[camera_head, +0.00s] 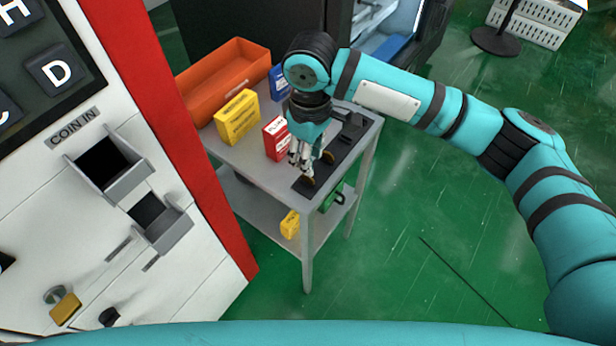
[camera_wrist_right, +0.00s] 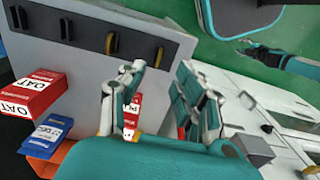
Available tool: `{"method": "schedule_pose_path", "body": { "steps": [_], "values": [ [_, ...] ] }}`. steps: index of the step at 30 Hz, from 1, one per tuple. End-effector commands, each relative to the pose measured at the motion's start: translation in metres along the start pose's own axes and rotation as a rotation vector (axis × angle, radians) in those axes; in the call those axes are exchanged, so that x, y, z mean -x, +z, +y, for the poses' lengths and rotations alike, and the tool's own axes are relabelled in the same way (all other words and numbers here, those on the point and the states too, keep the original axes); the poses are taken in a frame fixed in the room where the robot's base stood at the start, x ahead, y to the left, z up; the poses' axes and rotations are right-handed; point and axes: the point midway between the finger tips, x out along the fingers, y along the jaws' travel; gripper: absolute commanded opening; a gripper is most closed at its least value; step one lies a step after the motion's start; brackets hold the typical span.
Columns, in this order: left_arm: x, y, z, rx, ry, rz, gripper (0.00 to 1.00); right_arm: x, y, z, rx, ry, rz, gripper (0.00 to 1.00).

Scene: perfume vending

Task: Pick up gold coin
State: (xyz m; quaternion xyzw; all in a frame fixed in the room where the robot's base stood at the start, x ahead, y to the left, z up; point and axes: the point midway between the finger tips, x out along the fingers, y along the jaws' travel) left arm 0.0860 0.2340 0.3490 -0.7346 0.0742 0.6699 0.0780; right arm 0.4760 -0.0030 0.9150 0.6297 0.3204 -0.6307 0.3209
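A gold coin (camera_wrist_right: 158,57) stands on edge at one end of a black slotted strip (camera_wrist_right: 85,32) in the right wrist view. Several darker coins stand in the same strip. In the head view, the strip lies on the grey table and a brownish-gold coin (camera_head: 307,181) shows at its near end. My right gripper (camera_head: 304,158) points down over the table close to this coin and partly hides the strip. In the right wrist view my right gripper (camera_wrist_right: 162,78) has its fingers apart and empty, with the gold coin just beyond the gap.
On the grey table (camera_head: 238,158) stand an orange bin (camera_head: 215,80), a yellow box (camera_head: 237,117), a red box (camera_head: 275,138) beside the gripper, and a blue box (camera_head: 279,82). The vending machine's coin slot (camera_head: 108,165) is at left. Green floor lies open at right.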

Motion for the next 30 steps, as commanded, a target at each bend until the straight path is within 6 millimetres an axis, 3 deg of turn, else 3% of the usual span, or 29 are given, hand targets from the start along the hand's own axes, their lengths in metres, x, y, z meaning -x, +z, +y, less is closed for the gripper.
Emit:
{"method": "schedule_pose_path", "body": {
  "steps": [8,18,26,30],
  "values": [
    [0.001,0.0,-0.001,0.0,-0.001,-0.001,0.4,-0.022,0.0,0.0,0.001,0.0,0.0,0.33],
    [0.005,0.0,-0.001,0.0,-0.001,-0.001,0.4,-0.066,0.001,0.002,0.001,0.0,0.001,0.33],
    [0.005,0.0,-0.001,0.001,-0.002,-0.001,0.4,-0.069,0.001,0.001,0.002,0.001,0.002,0.33],
    [0.005,0.0,-0.001,0.001,-0.002,-0.001,0.4,-0.068,0.001,0.001,0.002,0.001,0.002,0.14]
  ]
}}
